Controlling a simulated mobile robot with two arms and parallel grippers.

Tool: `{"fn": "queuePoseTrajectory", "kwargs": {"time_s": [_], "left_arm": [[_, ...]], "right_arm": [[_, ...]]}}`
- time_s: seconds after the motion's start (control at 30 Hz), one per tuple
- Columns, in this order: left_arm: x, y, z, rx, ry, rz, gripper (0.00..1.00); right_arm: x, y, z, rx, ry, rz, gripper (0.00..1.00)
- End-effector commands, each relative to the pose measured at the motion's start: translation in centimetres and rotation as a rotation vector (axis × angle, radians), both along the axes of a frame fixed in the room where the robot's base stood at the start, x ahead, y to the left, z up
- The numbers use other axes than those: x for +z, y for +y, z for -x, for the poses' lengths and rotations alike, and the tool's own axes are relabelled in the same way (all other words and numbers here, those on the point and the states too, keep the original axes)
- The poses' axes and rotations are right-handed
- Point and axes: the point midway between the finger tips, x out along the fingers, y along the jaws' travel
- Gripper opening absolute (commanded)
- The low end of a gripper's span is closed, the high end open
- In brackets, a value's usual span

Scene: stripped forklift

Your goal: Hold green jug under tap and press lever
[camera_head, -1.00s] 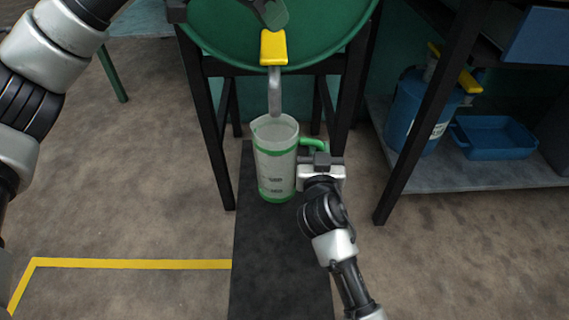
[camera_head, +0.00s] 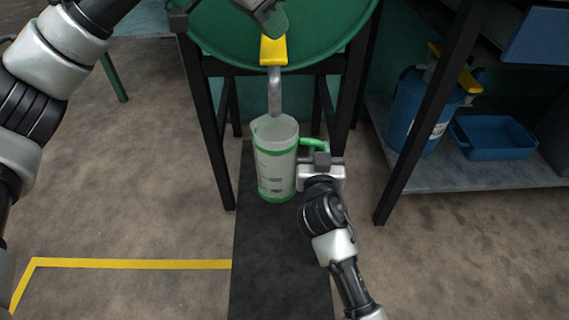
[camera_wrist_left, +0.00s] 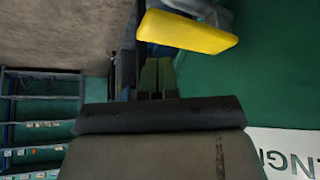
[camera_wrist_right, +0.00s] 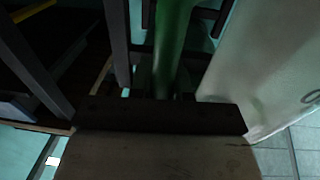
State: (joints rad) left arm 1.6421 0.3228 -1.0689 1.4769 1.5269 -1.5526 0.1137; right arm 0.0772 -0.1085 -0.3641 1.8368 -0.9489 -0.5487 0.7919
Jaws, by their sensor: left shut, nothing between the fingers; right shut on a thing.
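The green jug (camera_head: 275,165), translucent with green bands and a green handle (camera_head: 316,142), is held about upright under the tap spout (camera_head: 275,92). The spout's lower end is at the jug's mouth in the head view; I cannot tell whether it reaches inside. My right gripper (camera_head: 312,158) is shut on the handle, which also shows in the right wrist view (camera_wrist_right: 172,55). The yellow lever (camera_head: 273,50) is above the spout. My left gripper (camera_head: 272,14) is shut and empty just above the lever; the left wrist view shows the lever (camera_wrist_left: 190,32) beside its fingertips. I cannot tell whether they touch.
The green drum (camera_head: 330,35) stands on a black frame (camera_head: 215,135). A dark strip (camera_head: 270,270) lies beneath the jug. At the right, a shelf (camera_head: 470,180) holds a blue container (camera_head: 405,110) and a blue tray (camera_head: 495,138). Floor at the left is clear.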

Motion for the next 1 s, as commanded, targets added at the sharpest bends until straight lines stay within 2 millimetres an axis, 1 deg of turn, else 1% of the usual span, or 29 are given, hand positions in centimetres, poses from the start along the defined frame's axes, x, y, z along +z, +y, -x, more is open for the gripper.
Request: {"fn": "queuePoseTrajectory", "kwargs": {"time_s": [1.0], "left_arm": [[-4.0,0.0,0.0,0.002,0.001,0.000,0.00]], "right_arm": [[0.1,0.0,0.0,0.000,-0.002,-0.001,0.00]]}}
